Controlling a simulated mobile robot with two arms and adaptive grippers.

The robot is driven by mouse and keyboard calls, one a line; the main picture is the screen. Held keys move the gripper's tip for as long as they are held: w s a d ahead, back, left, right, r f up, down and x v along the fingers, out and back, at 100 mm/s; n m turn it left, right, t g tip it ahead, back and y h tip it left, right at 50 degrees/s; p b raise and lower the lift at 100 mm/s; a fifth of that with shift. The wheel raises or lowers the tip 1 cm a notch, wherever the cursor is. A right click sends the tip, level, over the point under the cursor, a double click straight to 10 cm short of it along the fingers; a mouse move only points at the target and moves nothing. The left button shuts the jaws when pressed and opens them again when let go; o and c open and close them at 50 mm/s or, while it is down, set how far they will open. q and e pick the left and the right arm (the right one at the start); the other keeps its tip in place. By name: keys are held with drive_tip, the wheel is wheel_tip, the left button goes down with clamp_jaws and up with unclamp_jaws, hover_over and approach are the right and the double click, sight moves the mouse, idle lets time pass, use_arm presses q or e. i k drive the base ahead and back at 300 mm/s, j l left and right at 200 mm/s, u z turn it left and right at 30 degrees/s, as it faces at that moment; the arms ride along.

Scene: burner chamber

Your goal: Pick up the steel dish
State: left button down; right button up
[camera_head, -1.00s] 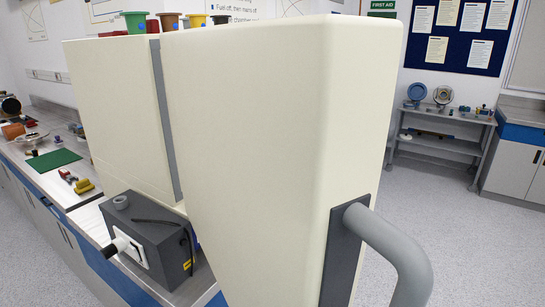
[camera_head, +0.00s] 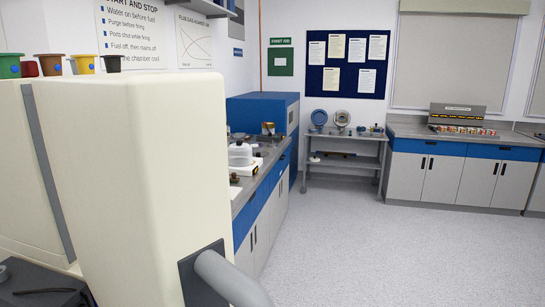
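I cannot make out the steel dish for certain. A round silvery item (camera_head: 342,118) stands on top of the grey shelf rack (camera_head: 345,136) at the back wall, beside a round blue item (camera_head: 319,117). Both are too small to identify surely. Neither of my grippers is in view.
A white device (camera_head: 240,153) stands on that counter. A blue-and-grey cabinet (camera_head: 462,172) lines the back right. The floor (camera_head: 390,255) between is clear.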

sight(257, 153)
drive_tip(key=i+l, duration=0.15)
drive_tip(key=l, duration=0.25)
drive_tip(key=i+l+u, duration=0.1)
drive_tip(key=l, duration=0.35)
drive_tip(key=i+l, duration=0.15)
drive_tip(key=l, duration=0.25)
drive_tip(key=i+l+u, duration=0.1)
drive_tip(key=l, duration=0.35)
drive_tip(key=i+l+u, duration=0.3)
drive_tip(key=i+l, duration=0.35)
drive_tip(key=i+l+u, duration=0.3)
drive_tip(key=i+l, duration=0.5)
drive_tip(key=i+l+u, duration=0.1)
drive_tip(key=i+l, duration=0.15)
drive_tip(key=i+l+u, duration=0.1)
drive_tip(key=i+l, duration=0.15)
drive_tip(key=i+l+u, duration=0.1)
drive_tip(key=i+l, duration=0.15)
drive_tip(key=l, duration=0.15)
drive_tip(key=i+l+u, duration=0.15)
drive_tip(key=l, duration=0.2)
drive_tip(key=i+l+u, duration=0.1)
drive_tip(key=i+l, duration=0.15)
drive_tip(key=l, duration=0.15)
drive_tip(key=i+l+u, duration=0.1)
drive_tip(key=l, duration=0.25)
drive_tip(key=i, duration=0.1)
